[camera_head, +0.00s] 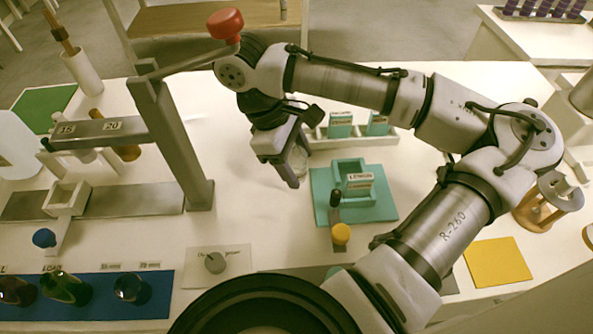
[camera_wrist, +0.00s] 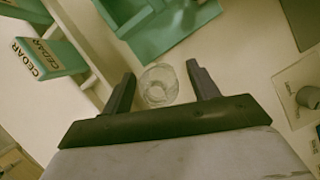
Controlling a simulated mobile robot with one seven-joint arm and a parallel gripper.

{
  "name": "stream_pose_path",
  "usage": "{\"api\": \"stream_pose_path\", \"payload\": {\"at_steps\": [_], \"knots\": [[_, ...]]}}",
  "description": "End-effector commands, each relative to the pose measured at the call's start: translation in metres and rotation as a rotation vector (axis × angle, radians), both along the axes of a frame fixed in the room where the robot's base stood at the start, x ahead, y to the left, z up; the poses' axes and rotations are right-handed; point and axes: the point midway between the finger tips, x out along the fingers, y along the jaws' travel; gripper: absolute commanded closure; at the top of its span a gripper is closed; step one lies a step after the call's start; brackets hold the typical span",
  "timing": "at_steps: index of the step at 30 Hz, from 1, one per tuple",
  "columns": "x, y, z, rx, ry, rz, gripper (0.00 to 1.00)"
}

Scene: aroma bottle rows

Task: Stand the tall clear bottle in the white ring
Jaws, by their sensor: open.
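The clear bottle (camera_wrist: 158,86) shows in the wrist view as a round clear glass shape between my gripper's two fingers. In the head view its clear glass (camera_head: 299,161) shows partly behind my gripper (camera_head: 290,168). My gripper, also seen in the wrist view (camera_wrist: 161,84), is open, with a finger on either side of the glass and gaps visible. The bottle's full height is hidden. A white rounded shape (camera_head: 14,139) at the left edge of the head view is cut off; I cannot tell whether it is the white ring.
A grey post and beam (camera_head: 172,145) stand left of my gripper. A teal tray (camera_head: 385,207) with a lemon box is to the right. A white rack (camera_head: 404,137) holds teal boxes behind. A yellow mat (camera_head: 497,262) lies right.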

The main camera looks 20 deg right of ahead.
Motion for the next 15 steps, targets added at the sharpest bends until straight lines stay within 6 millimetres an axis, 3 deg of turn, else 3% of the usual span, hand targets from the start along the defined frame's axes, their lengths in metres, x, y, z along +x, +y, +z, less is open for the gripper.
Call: {"api": "stream_pose_path", "payload": {"at_steps": [3,15], "knots": [[0.0,0.0,0.0011,0.0,0.0,0.0,0.4],[0.0001,0.0,0.0009,0.0,0.0,-0.001,0.93]]}}
